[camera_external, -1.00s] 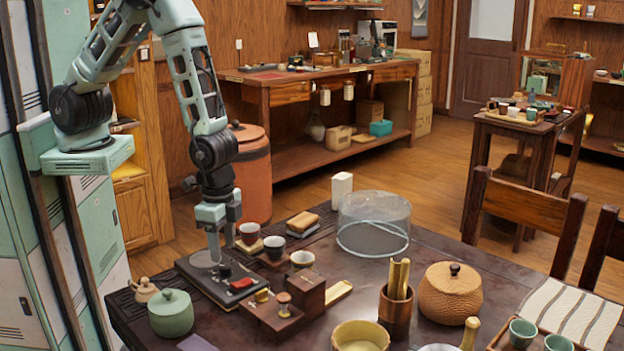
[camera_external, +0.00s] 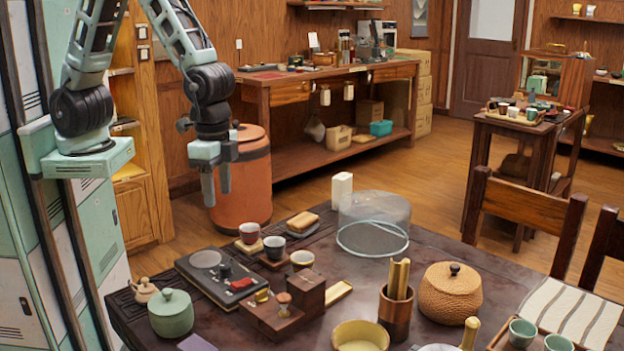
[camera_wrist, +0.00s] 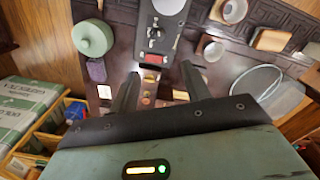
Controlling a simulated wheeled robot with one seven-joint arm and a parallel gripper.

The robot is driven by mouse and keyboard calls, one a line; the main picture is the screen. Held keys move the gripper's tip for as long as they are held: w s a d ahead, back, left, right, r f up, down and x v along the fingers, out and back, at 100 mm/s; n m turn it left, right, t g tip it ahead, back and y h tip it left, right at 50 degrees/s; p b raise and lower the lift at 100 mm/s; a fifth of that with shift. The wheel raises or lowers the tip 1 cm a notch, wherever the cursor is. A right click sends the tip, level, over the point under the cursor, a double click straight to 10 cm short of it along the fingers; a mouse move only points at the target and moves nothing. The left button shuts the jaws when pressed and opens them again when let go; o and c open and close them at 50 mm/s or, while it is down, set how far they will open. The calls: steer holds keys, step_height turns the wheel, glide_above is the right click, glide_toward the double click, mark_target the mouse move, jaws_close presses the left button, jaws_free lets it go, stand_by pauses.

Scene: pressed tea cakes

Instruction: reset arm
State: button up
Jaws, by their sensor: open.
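My gripper (camera_external: 216,196) hangs pointing down in the air above the back-left part of the dark table (camera_external: 440,255). In the wrist view its two fingers (camera_wrist: 160,85) are apart with nothing between them. Below it, a dark slab-like device (camera_external: 217,283) with a round light plate and a red patch lies on the table. The same device shows at the top of the wrist view (camera_wrist: 158,40). My gripper is clear of it and touches nothing.
A green lidded jar (camera_external: 171,315) and a small teapot (camera_external: 144,290) stand left of the device. Cups (camera_external: 274,246) stand right of it, with a wooden box (camera_external: 310,292) in front. A glass cover (camera_external: 373,225) and a woven jar (camera_external: 450,295) stand farther right.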

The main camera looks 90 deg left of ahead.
stand_by(0.3)
steer(key=s+a+r+n, duration=0.2)
steer(key=a+r+n, duration=0.1)
steer(key=a, duration=0.9)
steer(key=s+a+r+n, duration=0.2)
steer(key=a+n, duration=0.1)
steer(key=a, duration=1)
steer(key=s+a+r+n, duration=0.1)
steer(key=s+a+n, duration=0.1)
steer(key=s+a, duration=0.3)
steer(key=s+a+n, duration=0.3)
steer(key=s+a, duration=0.2)
steer(key=s, duration=0.5)
steer(key=shift+s+a+r+y, duration=0.3)
steer(key=shift+s+a+r, duration=0.05)
steer(key=shift+a+r, duration=0.05)
